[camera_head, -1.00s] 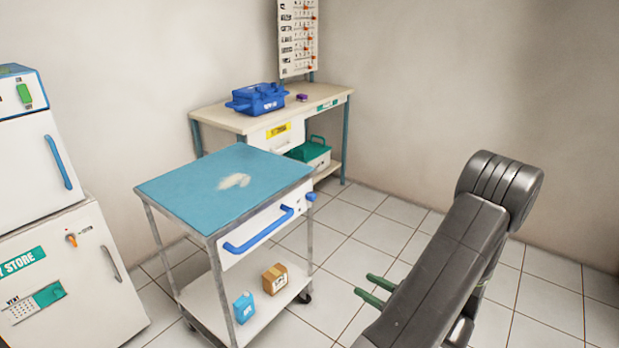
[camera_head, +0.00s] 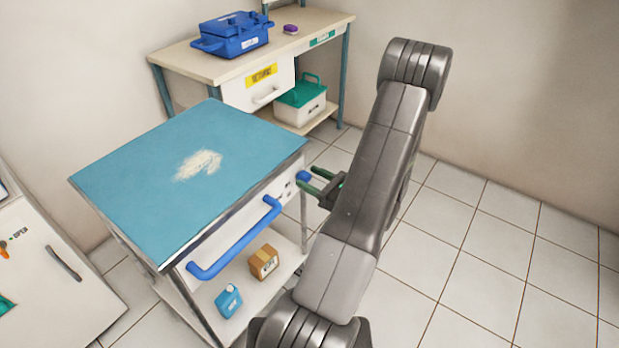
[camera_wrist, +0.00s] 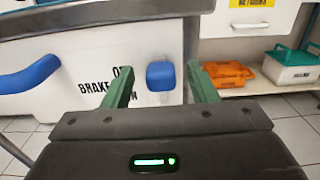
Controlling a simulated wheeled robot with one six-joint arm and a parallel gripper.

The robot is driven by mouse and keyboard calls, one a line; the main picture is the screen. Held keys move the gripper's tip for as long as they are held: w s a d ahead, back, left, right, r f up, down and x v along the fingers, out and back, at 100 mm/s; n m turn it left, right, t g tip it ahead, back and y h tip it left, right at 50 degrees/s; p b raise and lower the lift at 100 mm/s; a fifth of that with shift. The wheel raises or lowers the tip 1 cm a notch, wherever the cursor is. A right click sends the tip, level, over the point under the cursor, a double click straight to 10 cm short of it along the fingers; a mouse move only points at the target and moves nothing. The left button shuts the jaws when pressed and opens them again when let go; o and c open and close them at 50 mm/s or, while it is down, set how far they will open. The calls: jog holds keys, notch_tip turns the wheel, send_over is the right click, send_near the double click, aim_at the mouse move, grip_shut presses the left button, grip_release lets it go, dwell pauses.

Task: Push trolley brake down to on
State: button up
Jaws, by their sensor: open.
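The trolley (camera_head: 140,170) has a blue top with a pale powdery patch. Its white front carries a long blue handle (camera_head: 238,238) and, at the right end, a small blue brake knob (camera_head: 303,176). In the wrist view the brake knob (camera_wrist: 160,76) is a rounded blue block beside black lettering that includes "BRAKE". My gripper (camera_head: 309,181) has green fingers, spread open and empty, pointing at the trolley front. In the wrist view my gripper (camera_wrist: 157,84) has its fingertips on either side of the knob; contact cannot be told.
A brown box (camera_head: 264,262) and a blue bottle (camera_head: 228,300) stand on the trolley's lower shelf. A bench (camera_head: 185,62) with a blue case (camera_head: 235,35) is behind. A green-lidded box (camera_head: 303,100) sits under it. Tiled floor (camera_head: 480,260) is free at right.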

jog(key=shift+w+a, duration=0.3)
jog(key=shift+a, duration=0.15)
